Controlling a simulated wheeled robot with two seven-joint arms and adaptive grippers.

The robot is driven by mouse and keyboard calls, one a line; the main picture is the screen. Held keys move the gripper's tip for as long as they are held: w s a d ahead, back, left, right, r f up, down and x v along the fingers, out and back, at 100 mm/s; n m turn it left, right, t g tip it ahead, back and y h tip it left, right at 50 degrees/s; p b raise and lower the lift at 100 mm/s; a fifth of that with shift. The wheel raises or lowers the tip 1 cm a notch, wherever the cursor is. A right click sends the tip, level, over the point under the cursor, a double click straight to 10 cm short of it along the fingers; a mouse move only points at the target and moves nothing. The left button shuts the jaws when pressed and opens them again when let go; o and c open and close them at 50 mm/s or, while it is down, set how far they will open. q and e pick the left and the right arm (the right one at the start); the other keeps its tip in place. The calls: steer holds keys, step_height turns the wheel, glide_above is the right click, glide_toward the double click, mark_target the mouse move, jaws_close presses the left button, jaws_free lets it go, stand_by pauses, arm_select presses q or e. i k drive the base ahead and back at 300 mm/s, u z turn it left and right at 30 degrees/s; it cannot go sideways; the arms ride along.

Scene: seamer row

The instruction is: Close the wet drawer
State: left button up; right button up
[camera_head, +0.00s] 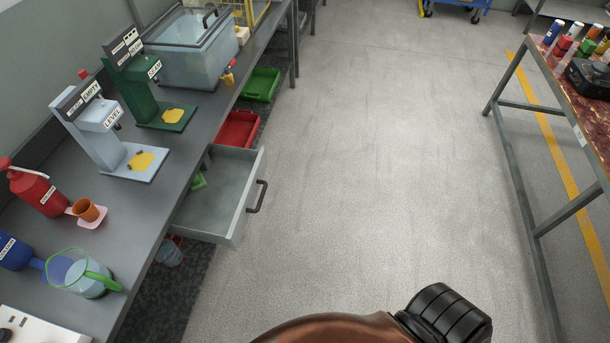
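A grey metal drawer (238,213) is pulled open from under the left workbench, sticking out over the floor. Its dark bar handle (257,197) is on the front panel, facing right. A small green object shows inside the drawer near the bench edge; the inner part is hidden under the bench top. I cannot read any label on the drawer. A copper-coloured and black part of my own arm shows at the bottom edge, well apart from the drawer. No fingers of either gripper are in view.
The workbench (190,150) holds grey and green machines, a water tank (190,62), a jug (85,275) and bottles. Red (238,130) and green (261,84) trays sit below, beyond the drawer. A red-topped table (590,115) stands right. The floor between is clear.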

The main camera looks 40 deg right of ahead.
mark_target(219, 212)
steer(key=z, duration=0.35)
steer(key=i, duration=0.3)
steer(key=z, duration=0.3)
steer(key=k, duration=0.45)
steer(key=z, duration=0.45)
steer(key=i, duration=1)
steer(key=u, duration=0.6)
